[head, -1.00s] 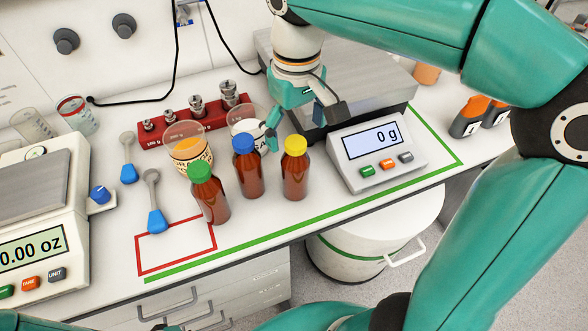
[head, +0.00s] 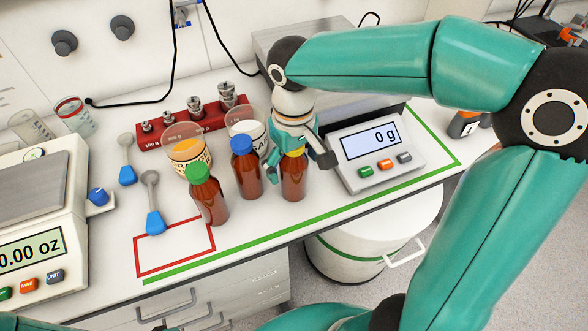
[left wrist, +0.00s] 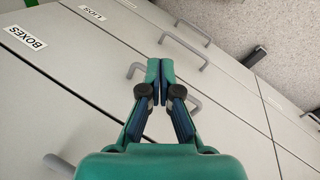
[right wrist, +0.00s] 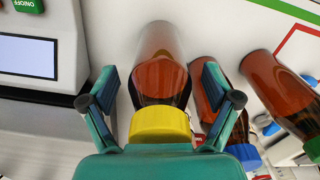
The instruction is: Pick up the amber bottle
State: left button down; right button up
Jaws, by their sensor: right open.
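Three amber bottles stand upright on the white bench in the head view, with a green-capped bottle (head: 208,198), a blue-capped bottle (head: 247,176) and a yellow-capped bottle (head: 293,182). My right gripper (head: 298,160) is open above the yellow-capped bottle, partly hiding its cap. In the right wrist view the yellow cap (right wrist: 160,125) lies near the palm, and the bottle stands between the two spread fingers (right wrist: 158,85), with gaps on both sides. My left gripper (left wrist: 160,72) is shut and empty in front of the drawer fronts.
A scale reading 0 g (head: 372,150) stands right of the yellow-capped bottle. An orange-filled cup (head: 188,155), a red weight rack (head: 165,138) and two blue-handled spoons are behind or left. Another scale (head: 35,240) is far left. The red-outlined square (head: 177,246) is mostly clear.

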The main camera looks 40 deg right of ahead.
jog(key=c, duration=1.4)
jog(key=shift+c, duration=0.2)
jog(key=shift+r, duration=0.15)
